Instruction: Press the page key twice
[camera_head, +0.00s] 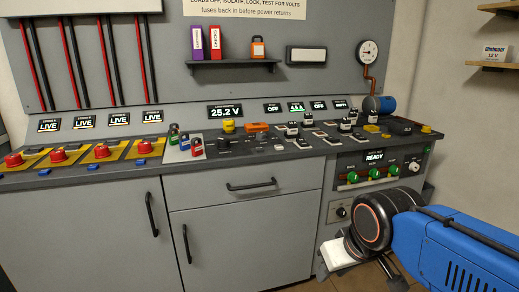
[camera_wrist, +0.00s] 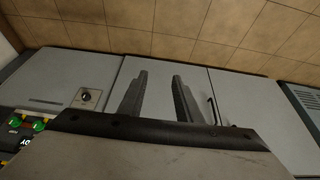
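The control panel (camera_head: 343,168) with a READY display (camera_head: 374,156) is at the right end of the bench front. It carries green round keys, one at the left (camera_head: 352,177) and one to its right (camera_head: 366,171), and a pale knob (camera_head: 414,166). The labels are too small for me to tell which is the page key. In the wrist view, part of the panel with green keys (camera_wrist: 39,126) shows at the left edge, upside down. My gripper (camera_wrist: 158,88) is open and empty, its fingers apart, away from the keys. In the head view my arm is below the panel, at lower right.
The bench top (camera_head: 115,166) holds red knobs (camera_head: 100,151) on yellow plates and many small parts. A gauge (camera_head: 367,52) on a copper pipe rises at the back right. Cabinet doors with dark handles (camera_head: 251,185) stand below. Tiled floor (camera_wrist: 165,30) shows in the wrist view.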

